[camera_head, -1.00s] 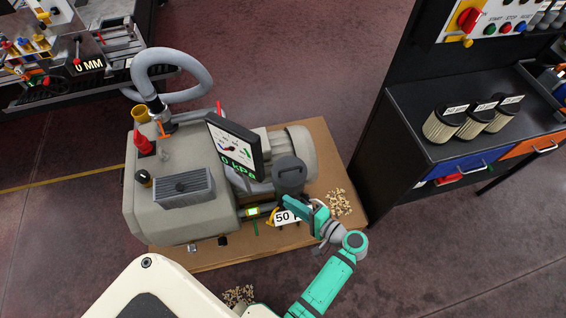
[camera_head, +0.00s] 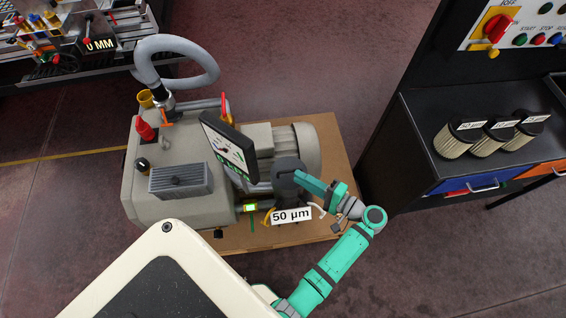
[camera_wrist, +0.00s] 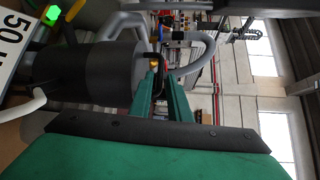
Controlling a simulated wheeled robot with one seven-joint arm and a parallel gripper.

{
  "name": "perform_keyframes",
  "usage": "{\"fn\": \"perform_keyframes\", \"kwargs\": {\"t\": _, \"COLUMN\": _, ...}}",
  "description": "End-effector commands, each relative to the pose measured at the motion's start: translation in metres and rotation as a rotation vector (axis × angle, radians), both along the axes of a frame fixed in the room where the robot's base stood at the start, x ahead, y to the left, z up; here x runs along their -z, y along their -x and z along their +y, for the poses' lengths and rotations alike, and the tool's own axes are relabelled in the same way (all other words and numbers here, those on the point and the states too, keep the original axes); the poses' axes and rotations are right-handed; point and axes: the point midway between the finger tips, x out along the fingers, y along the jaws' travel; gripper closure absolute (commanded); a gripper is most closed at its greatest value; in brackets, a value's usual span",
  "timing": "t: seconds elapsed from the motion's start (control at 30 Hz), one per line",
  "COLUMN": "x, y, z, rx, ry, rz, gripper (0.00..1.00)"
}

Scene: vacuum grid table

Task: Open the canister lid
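The dark grey canister (camera_head: 286,190) stands at the right side of the pump, behind a "50 µm" label (camera_head: 291,215). Its lid (camera_head: 287,165) sits on top and looks closed. In the wrist view the canister (camera_wrist: 85,72) lies sideways at left, with the grey lid (camera_wrist: 126,66) toward the fingers. My gripper (camera_head: 298,176) is right of the canister at about lid height. In the wrist view the green fingers (camera_wrist: 161,75) are slightly apart with a narrow gap, close beside the lid. I cannot tell whether they touch it.
The pump (camera_head: 165,195) with a gauge display (camera_head: 228,148) and a grey hose (camera_head: 185,82) stands on a brown base plate (camera_head: 335,155). A dark cabinet (camera_head: 410,150) at right carries several filters (camera_head: 490,135). Clear floor (camera_head: 330,60) lies between pump and cabinet.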

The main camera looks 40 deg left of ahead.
Motion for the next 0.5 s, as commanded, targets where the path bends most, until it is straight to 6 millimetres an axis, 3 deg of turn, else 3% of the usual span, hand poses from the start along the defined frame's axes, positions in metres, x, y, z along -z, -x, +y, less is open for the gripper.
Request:
{"fn": "perform_keyframes", "kwargs": {"t": 0.3, "x": 0.007, "y": 0.006, "z": 0.055, "rx": -0.004, "ry": 0.0, "rz": -0.001, "gripper": 0.83}}
{"fn": "perform_keyframes", "kwargs": {"t": 0.5, "x": 0.01, "y": 0.008, "z": 0.082, "rx": -0.002, "ry": 0.001, "rz": 0.0, "gripper": 0.83}}
